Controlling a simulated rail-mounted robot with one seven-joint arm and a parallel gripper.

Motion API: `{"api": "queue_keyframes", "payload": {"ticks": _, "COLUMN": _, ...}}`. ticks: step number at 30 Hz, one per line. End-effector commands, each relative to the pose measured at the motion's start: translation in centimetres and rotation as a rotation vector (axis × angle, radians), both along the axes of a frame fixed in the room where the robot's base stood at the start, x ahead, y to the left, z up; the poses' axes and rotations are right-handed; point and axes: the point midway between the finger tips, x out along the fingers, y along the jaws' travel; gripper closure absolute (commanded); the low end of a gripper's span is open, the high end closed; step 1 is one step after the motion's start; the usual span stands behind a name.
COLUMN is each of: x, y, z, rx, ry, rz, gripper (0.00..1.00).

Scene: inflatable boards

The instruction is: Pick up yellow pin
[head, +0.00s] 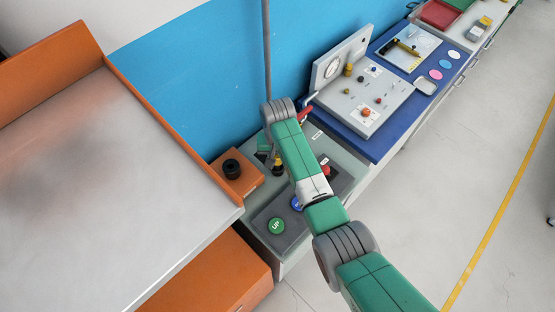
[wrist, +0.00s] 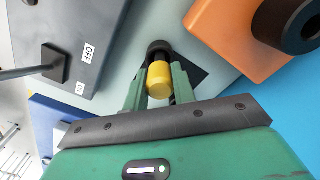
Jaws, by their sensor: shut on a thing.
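The yellow pin (wrist: 159,82) shows in the wrist view between the two green fingers of my gripper (wrist: 158,78), which are shut on it. A black round part (wrist: 159,47) is at the pin's far end, over a dark square patch on the pale green-grey surface. I cannot tell whether the pin is clear of that surface. In the head view a small yellow and black piece (head: 278,168) shows beside my arm, and most of my gripper is hard to make out there.
An orange box with a black knob (head: 232,167) stands close on the left. A grey button box with a green UP button (head: 277,226) and a red button (head: 325,169) lies close on the other side. A blue board with a grey panel (head: 365,100) is farther right.

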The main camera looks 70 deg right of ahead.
Motion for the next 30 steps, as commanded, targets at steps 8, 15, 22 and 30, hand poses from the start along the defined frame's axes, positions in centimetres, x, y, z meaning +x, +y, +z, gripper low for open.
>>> {"api": "queue_keyframes", "payload": {"ticks": 8, "x": 0.1, "y": -0.1, "z": 2.2, "rx": -0.003, "ry": -0.002, "rz": 0.001, "gripper": 0.97}}
{"api": "queue_keyframes", "payload": {"ticks": 15, "x": 0.1, "y": -0.1, "z": 7.8, "rx": -0.003, "ry": -0.003, "rz": 0.0, "gripper": 0.97}}
{"api": "queue_keyframes", "payload": {"ticks": 22, "x": 0.0, "y": -0.1, "z": 10.0, "rx": -0.001, "ry": 0.0, "rz": -0.001, "gripper": 0.97}}
{"api": "queue_keyframes", "payload": {"ticks": 30, "x": 0.0, "y": 0.0, "z": 11.6, "rx": -0.001, "ry": 0.0, "rz": 0.0, "gripper": 0.97}}
